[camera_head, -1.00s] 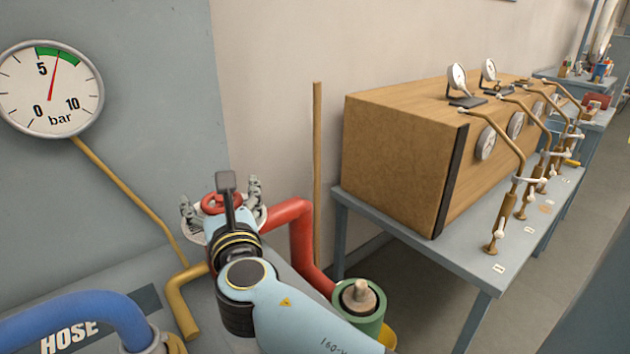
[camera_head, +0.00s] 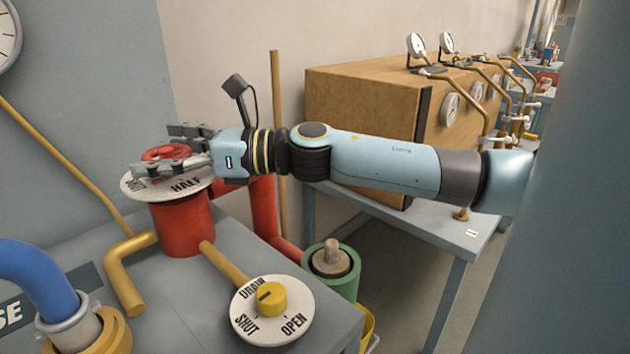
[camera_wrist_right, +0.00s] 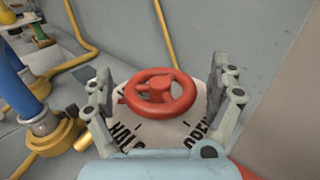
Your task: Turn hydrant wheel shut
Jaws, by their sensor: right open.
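The red hydrant wheel (camera_head: 170,153) sits above a white dial plate (camera_head: 138,188) on a red standpipe (camera_head: 183,227). HALF shows on the plate in the head view. My right gripper (camera_head: 172,150) reaches in from the right, with its fingers either side of the wheel. In the right wrist view the wheel (camera_wrist_right: 160,91) lies between the two spread fingers of the open gripper (camera_wrist_right: 163,98), with gaps on both sides. HALF and OPEN show on the plate there. The wheel is partly hidden by the fingers in the head view. My left gripper is not in view.
A yellow knob (camera_head: 270,297) on a DRAIN/SHUT/OPEN dial stands in front, its pipe joining the red standpipe. A blue hose (camera_head: 35,280) is at left, a green cylinder (camera_head: 332,268) at right. A wooden box (camera_head: 365,120) stands on a table behind.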

